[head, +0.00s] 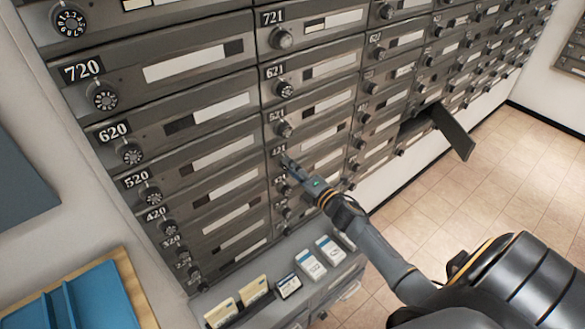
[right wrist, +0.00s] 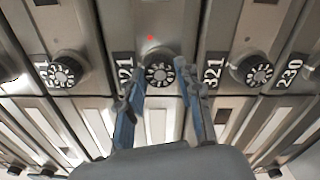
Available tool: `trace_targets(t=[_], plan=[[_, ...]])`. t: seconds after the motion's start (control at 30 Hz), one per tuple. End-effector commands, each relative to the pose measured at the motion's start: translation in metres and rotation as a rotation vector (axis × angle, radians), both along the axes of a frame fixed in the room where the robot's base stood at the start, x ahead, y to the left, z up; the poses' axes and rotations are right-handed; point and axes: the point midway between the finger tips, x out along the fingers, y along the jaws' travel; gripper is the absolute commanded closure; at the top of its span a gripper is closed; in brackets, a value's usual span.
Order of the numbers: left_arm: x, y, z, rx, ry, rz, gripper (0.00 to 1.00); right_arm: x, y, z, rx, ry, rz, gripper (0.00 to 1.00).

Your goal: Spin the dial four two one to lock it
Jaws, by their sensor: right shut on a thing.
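The 421 dial (right wrist: 160,74) is a round black knob with white digits on a grey mailbox door. In the right wrist view the blue-grey fingers of my right gripper (right wrist: 159,80) are on either side of it, shut on it. A small red dot (right wrist: 151,38) shows on the metal above the dial. In the head view my right gripper (head: 287,162) reaches the door under the 421 label (head: 279,152), and its fingers hide much of the dial there. The digit at the dial's mark is too small to read. My left gripper is not in view.
Other dials sit close by, including the 321 dial (right wrist: 252,72) and the 521 dial (head: 284,130). An open mailbox door (head: 455,132) sticks out farther right. Cards (head: 310,265) stand on the ledge below. A blue tray (head: 85,300) is at lower left. The tiled floor at right looks clear.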

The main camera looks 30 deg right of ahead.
Motion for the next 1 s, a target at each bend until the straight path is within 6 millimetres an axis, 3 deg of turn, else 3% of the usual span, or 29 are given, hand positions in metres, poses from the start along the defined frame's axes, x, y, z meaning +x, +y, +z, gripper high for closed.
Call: trace_targets(t=[1.0], plan=[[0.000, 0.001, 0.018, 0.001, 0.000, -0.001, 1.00, 0.000, 0.000, -0.001, 0.964, 0.078, -0.002, 0.97]])
